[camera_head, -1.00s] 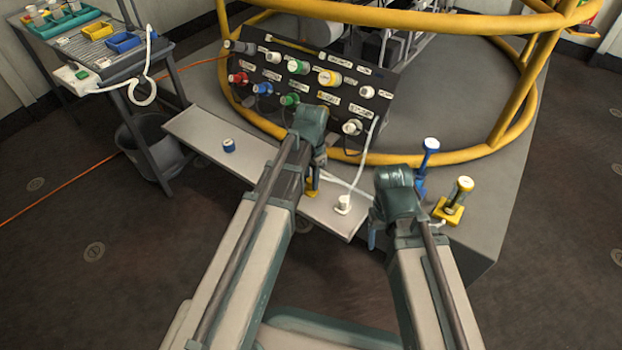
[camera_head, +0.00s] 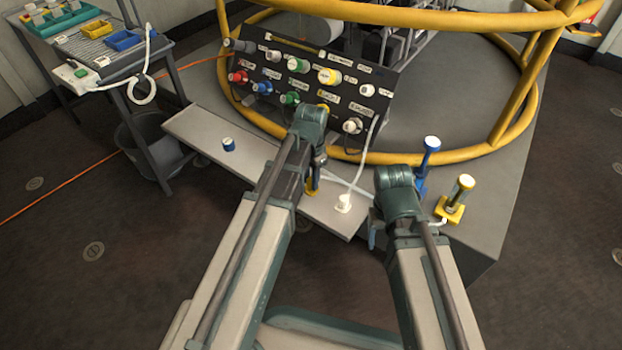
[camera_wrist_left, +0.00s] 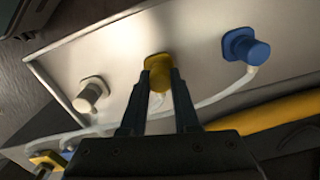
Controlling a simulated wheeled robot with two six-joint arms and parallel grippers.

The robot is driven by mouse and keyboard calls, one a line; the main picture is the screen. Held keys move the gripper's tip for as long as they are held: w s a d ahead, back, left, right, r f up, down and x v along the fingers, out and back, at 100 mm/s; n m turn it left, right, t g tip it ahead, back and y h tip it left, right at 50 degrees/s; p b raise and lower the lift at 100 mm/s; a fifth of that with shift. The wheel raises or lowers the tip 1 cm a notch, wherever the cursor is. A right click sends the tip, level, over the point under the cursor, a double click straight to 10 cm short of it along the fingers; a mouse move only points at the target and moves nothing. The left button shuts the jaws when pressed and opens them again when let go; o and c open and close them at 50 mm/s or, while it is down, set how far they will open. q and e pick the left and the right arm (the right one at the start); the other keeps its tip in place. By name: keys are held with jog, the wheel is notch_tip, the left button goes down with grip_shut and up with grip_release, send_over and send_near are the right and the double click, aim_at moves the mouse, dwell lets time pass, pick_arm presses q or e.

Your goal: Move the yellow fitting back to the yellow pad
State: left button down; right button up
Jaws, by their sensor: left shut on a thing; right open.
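The yellow fitting (camera_wrist_left: 160,80) is between the closed fingers of my left gripper (camera_wrist_left: 160,76) in the left wrist view. A yellow flat piece (camera_wrist_left: 157,61) shows at its far end, against the pale shelf; I cannot tell whether this is the yellow pad or part of the fitting, or whether it touches the shelf. In the head view my left gripper (camera_head: 316,172) points down at the shelf, with some yellow (camera_head: 311,187) at its tips, mostly hidden. My right gripper (camera_head: 373,236) is open over the right side, its fingers mostly hidden by its wrist.
The pale shelf (camera_head: 195,133) also holds a blue fitting (camera_head: 228,145) and a white fitting (camera_head: 343,203) with a white cable. A connector panel (camera_head: 385,82) stands behind. Blue (camera_head: 430,160) and yellow (camera_head: 460,192) upright posts stand at right, near the yellow rail (camera_head: 440,157).

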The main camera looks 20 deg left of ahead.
dwell(0.4)
pick_arm(q)
jog(key=c, duration=0.6)
grip_release()
jog(key=shift+o, duration=0.2)
notch_tip(320, 180, up, 14)
jog(key=p, duration=1.3)
jog(key=shift+f+p, duration=0.15)
jog(key=shift+p, duration=0.2)
